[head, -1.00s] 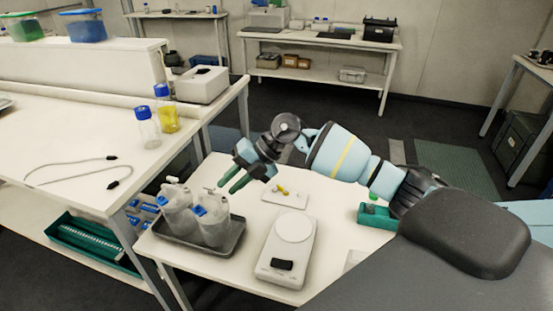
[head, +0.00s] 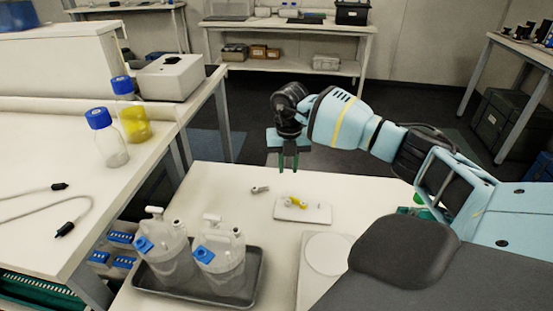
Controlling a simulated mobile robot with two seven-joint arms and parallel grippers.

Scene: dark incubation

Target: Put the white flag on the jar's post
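Two clear jars with white lids stand side by side in a dark tray (head: 205,297): the left jar (head: 165,255) and the right jar (head: 222,262). Each has a blue tag on its front, a raised white piece on its lid and a short post with a dark top. I cannot tell for sure which piece is the white flag. A small grey-white piece (head: 260,189) lies on the table behind the jars. My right gripper (head: 288,168) points down above the table's far edge, fingers slightly apart, nothing visible between them. My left gripper is out of view.
A white plate (head: 316,214) with small yellow pieces lies right of the jars, and a white scale (head: 328,254) stands in front of it. Blue-capped bottles (head: 112,148) and a cable (head: 58,215) are on the left bench. The white table (head: 215,180) is clear around the small piece.

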